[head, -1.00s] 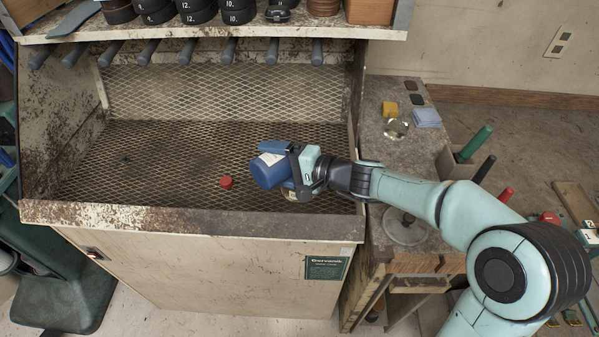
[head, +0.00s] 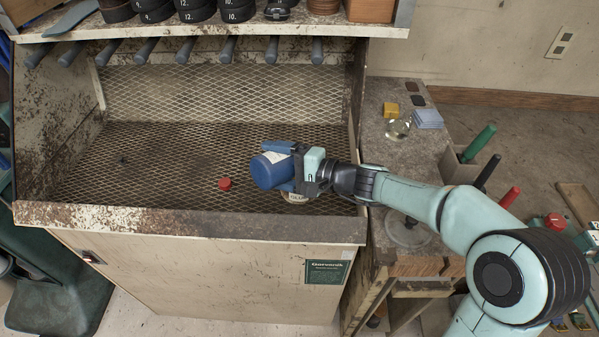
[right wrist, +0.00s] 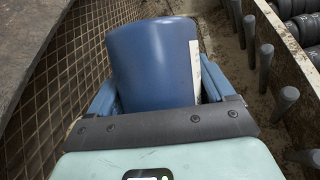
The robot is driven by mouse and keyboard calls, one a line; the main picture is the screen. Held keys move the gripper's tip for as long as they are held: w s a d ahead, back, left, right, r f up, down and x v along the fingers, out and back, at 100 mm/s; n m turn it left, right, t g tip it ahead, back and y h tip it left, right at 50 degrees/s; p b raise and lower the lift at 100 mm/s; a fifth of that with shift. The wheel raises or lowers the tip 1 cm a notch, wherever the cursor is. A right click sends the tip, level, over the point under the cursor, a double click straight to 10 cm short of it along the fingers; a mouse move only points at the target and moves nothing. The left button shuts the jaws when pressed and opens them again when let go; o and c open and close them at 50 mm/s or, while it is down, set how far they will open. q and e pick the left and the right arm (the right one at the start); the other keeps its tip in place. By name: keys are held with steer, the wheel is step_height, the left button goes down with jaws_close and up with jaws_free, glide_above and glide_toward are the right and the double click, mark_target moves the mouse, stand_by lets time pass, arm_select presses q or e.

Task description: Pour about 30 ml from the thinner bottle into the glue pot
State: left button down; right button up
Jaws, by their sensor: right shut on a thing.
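The thinner bottle is blue with a white label; in the head view the thinner bottle (head: 270,171) is tilted well over above the mesh floor of the booth. My right gripper (head: 292,170) is shut on it from the right. In the right wrist view the bottle (right wrist: 153,65) fills the middle between my fingers (right wrist: 158,100); its mouth is hidden. A small pale-labelled container, probably the glue pot (head: 298,197), sits on the mesh below my right gripper and is mostly hidden by it. I cannot tell whether liquid flows. A red cap (head: 225,184) lies on the mesh, left of the bottle. My left gripper is not in view.
The booth's rusty front lip (head: 190,222) runs before the mesh. A shelf (head: 330,27) with dark pots hangs above, with grey pegs under it. A side bench (head: 385,150) on the right holds a glass jar (head: 398,129), a yellow block and blue pads.

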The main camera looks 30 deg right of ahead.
steer(key=shift+f, duration=0.1)
steer(key=shift+a, duration=0.1)
steer(key=shift+s+a+m+b, duration=0.15)
steer(key=shift+a+b, duration=0.05)
steer(key=shift+a, duration=0.4)
steer(key=shift+s+a+m+b, duration=0.15)
steer(key=shift+a, duration=0.4)
steer(key=shift+a, duration=0.1)
stand_by(1.3)
